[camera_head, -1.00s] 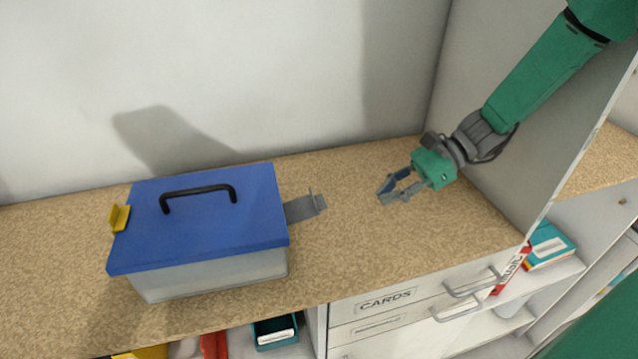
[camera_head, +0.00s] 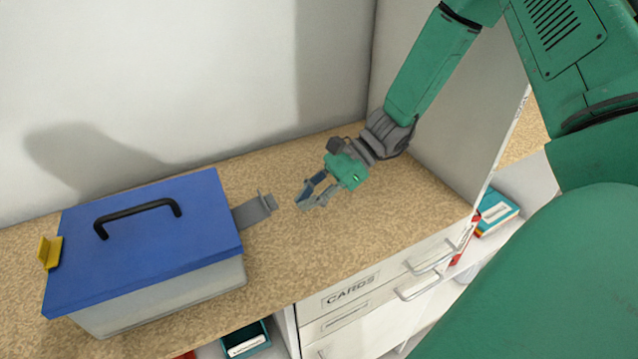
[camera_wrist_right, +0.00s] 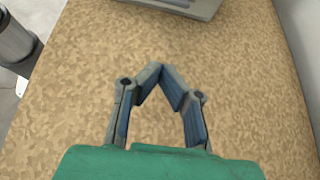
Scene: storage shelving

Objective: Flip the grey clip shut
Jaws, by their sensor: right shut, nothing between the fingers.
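The grey clip (camera_head: 255,211) sticks out flat from the right side of a box with a blue lid (camera_head: 150,240), with a raised lip at its outer end. It is swung open, away from the lid. My right gripper (camera_head: 304,203) is shut and empty, just right of the clip and apart from it, above the countertop. Its fingertips meet in the right wrist view (camera_wrist_right: 163,73). A grey edge (camera_wrist_right: 178,6) shows at the top there; I cannot tell whether it is the clip. My left gripper is out of view.
A yellow clip (camera_head: 49,252) is on the lid's left side, and a black handle (camera_head: 138,212) on top. The speckled countertop (camera_head: 400,205) is clear around my right gripper. A wall stands behind, a side panel at right. Drawers (camera_head: 350,292) lie below.

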